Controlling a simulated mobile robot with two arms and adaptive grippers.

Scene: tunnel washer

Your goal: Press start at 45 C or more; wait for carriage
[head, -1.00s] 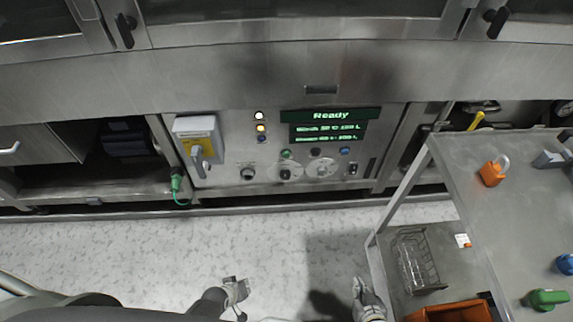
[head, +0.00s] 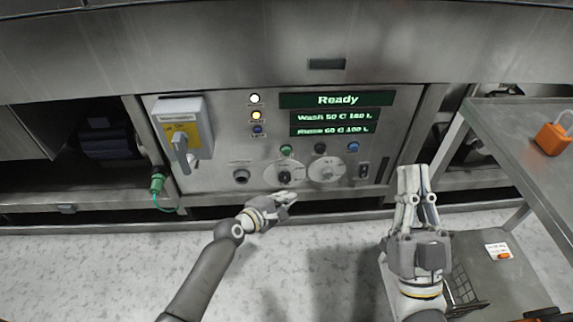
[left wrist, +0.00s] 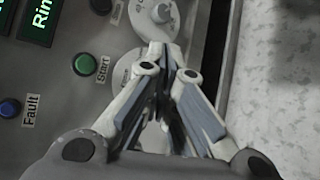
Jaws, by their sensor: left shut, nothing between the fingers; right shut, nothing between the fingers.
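The washer's control panel (head: 215,165) has a display (head: 337,113) reading "Ready", "Wash 50 C 160 L" and a rinse line that looks like 60 C 100 L. The green button (head: 286,150) sits below the display. In the left wrist view the green button (left wrist: 83,64) is labelled "Start". My left gripper (head: 291,198) is shut and empty, just below the left dial (head: 284,175), apart from the green button. Its shut fingers (left wrist: 165,48) also show in the left wrist view. My right gripper (head: 414,172) is shut and empty, right of the panel. No carriage is identifiable.
A white lamp (head: 254,98) and a yellow lamp (head: 256,115) look lit. A right dial (head: 327,170), black button (head: 320,148) and blue button (head: 353,146) are close by. A switch box (head: 182,130) is at left. A metal cart (head: 510,125) with an orange padlock (head: 552,138) stands right.

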